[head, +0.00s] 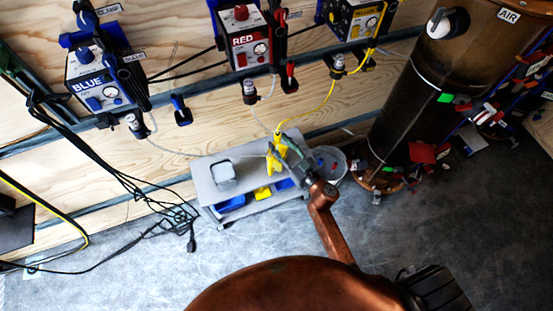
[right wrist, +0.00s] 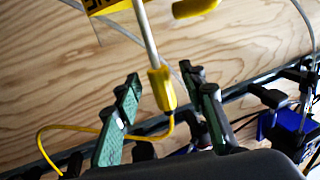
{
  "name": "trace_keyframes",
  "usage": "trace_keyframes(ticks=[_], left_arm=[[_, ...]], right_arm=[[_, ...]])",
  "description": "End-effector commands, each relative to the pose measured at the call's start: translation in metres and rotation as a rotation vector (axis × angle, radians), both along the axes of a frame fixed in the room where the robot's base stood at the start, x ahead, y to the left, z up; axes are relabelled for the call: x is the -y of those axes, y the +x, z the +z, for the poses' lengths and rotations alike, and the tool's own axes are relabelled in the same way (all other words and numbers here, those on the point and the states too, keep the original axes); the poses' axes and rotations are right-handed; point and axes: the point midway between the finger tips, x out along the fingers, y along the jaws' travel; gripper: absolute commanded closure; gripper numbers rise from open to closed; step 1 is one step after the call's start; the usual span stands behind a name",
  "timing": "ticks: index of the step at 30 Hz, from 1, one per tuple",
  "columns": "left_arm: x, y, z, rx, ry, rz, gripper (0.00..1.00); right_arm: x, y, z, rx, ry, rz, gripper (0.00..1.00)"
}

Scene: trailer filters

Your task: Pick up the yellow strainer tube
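The yellow strainer tube shows in the right wrist view as a pale rod with a yellow end (right wrist: 162,88); a thin yellow line curves away to the left below it. My right gripper (right wrist: 160,80) is open, with one finger on each side of the yellow end and a visible gap to both. In the head view my right gripper (head: 284,150) is over the grey cart, beside a yellow piece (head: 274,161) that it partly hides. My left gripper is not in view.
The grey cart (head: 207,185) carries a grey container (head: 223,174) and has blue and yellow bins below. A clear bucket (head: 335,165) stands at its right. Blue, red (head: 243,38) and yellow boxes hang on the plywood wall. A brown tank (head: 420,100) stands right; cables lie left.

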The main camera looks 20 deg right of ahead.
Motion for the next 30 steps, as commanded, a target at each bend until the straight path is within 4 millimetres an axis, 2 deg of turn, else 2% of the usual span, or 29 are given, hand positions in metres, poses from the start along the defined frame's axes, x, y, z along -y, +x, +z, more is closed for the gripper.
trace_keyframes(ticks=[3,6,14,30], left_arm=[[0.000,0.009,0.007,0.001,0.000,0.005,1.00],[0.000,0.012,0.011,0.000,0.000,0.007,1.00],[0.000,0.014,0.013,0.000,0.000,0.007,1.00],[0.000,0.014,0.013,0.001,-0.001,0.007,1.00]], right_arm=[[-0.004,0.014,-0.002,-0.001,0.000,0.001,0.62],[-0.005,0.019,-0.002,-0.002,-0.002,-0.001,0.62],[-0.006,0.020,0.000,-0.001,-0.001,-0.001,0.62],[-0.006,0.020,-0.001,-0.001,-0.001,-0.001,0.99]])
